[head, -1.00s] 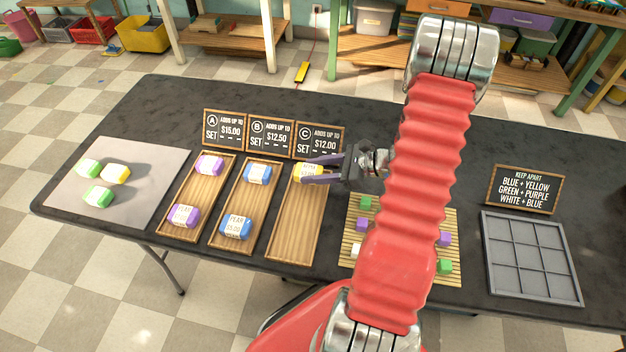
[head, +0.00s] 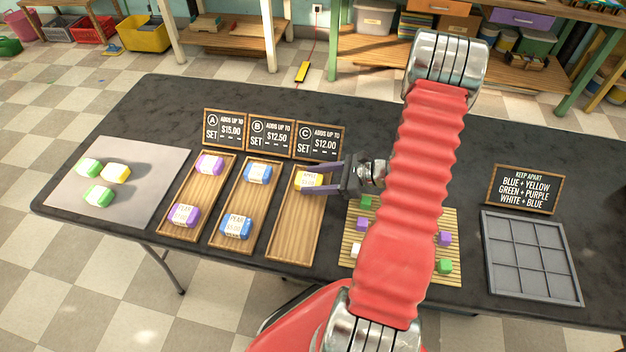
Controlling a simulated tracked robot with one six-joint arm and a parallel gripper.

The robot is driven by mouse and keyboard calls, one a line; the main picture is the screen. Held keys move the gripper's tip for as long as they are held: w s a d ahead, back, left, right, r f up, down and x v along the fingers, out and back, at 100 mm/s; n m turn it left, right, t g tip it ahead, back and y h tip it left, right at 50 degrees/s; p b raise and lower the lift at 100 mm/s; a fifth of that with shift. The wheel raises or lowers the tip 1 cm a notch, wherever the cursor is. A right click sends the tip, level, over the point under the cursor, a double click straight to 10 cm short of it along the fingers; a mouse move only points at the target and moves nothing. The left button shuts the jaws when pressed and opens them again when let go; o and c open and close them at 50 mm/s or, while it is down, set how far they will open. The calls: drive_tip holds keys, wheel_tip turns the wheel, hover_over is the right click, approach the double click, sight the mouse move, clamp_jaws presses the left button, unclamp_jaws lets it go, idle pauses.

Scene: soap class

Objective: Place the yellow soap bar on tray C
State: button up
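A yellow soap bar (head: 306,182) with a white label is at the far end of tray C (head: 292,240), a wooden tray under the sign marked C. My gripper (head: 318,179) reaches in from the right, its two purple-grey fingers on either side of this bar and closed on it. I cannot tell whether the bar touches the tray floor. The rest of tray C is empty.
Tray A (head: 187,198) holds two purple bars, and tray B (head: 232,205) holds two blue bars. Signs (head: 271,136) stand behind the trays. Right of tray C are a slatted mat (head: 352,225) with small coloured cubes and a grey divided tray (head: 530,255). My arm covers part of the slatted mat.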

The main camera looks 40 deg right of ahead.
drive_tip(key=shift+o, duration=0.8)
drive_tip(key=shift+r, duration=0.1)
drive_tip(key=shift+s+d+r, duration=0.1)
drive_tip(key=shift+s+d, duration=0.05)
drive_tip(key=v, duration=1.1)
drive_tip(key=shift+s+d+r, duration=0.1)
drive_tip(key=shift+s+d, duration=0.05)
drive_tip(key=shift+s, duration=0.1)
